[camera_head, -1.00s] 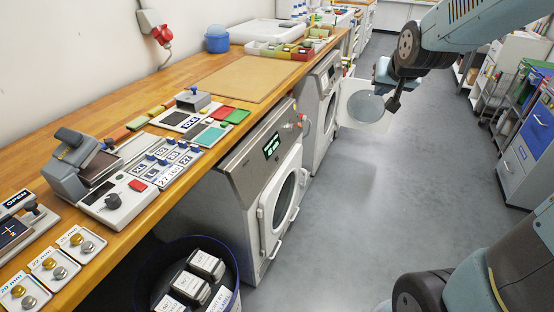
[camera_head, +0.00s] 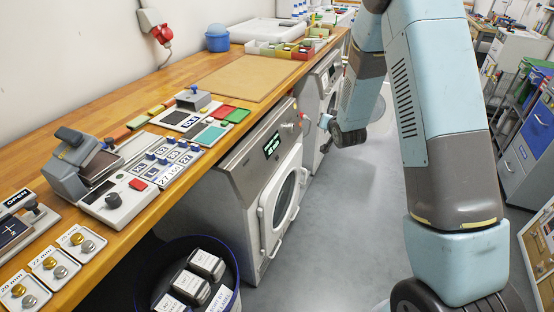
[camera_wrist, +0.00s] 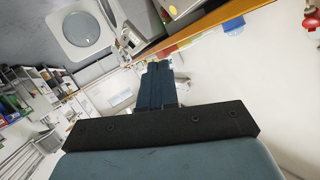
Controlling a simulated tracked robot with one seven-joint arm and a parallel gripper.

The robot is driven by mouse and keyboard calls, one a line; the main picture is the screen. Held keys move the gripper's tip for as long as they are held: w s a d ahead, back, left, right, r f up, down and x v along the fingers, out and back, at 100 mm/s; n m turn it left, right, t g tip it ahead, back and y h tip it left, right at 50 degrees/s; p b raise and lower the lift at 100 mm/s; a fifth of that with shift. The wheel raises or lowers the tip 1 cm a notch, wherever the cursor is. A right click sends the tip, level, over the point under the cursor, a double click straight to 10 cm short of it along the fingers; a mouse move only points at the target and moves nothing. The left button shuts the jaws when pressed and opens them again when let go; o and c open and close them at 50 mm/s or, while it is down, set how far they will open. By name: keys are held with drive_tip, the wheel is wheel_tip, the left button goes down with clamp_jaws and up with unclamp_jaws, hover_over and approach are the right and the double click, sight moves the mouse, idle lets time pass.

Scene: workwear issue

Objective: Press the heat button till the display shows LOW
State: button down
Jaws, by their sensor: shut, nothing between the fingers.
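The near front-loading machine (camera_head: 262,190) stands under the bench. Its dark display (camera_head: 272,146) is lit with green text too small to read. Small controls (camera_head: 300,117), one of them red, sit at the right end of its panel; I cannot tell which is the heat button. My gripper (camera_head: 325,121) is right of these controls, in front of the machines, and appears apart from them. In the wrist view its dark blue fingers (camera_wrist: 158,68) are together and empty. My arm hides part of the second machine.
The wooden bench (camera_head: 180,108) above holds keypads, a press and trays. A round bin (camera_head: 232,290) stands at the front. The grey floor between machines and right-hand cabinets (camera_head: 540,130) is clear.

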sight(277, 158)
drive_tip(key=s+a+f+t+y, duration=0.1)
drive_tip(key=a+f+y, duration=0.1)
drive_tip(key=f, duration=0.6)
drive_tip(key=s+a+f+n+y, duration=0.1)
drive_tip(key=a+f, duration=0.3)
drive_tip(key=f, duration=0.5)
drive_tip(key=shift+s+a+f+t+y, duration=0.15)
drive_tip(key=shift+s+f+t+y, duration=0.15)
drive_tip(key=shift+t+y, duration=0.15)
drive_tip(key=shift+a, duration=0.1)
drive_tip(key=w+a+f, duration=0.2)
drive_tip(key=w+a, duration=0.1)
drive_tip(key=a, duration=0.4)
drive_tip(key=shift+a+f, duration=0.3)
drive_tip(key=shift+a, duration=0.05)
drive_tip(key=shift+w+a+f, duration=0.15)
drive_tip(key=shift+a, duration=0.5)
idle(2.0)
drive_tip(key=shift+d, duration=0.1)
drive_tip(key=shift+s+d+r, duration=0.25)
drive_tip(key=shift+d, duration=0.3)
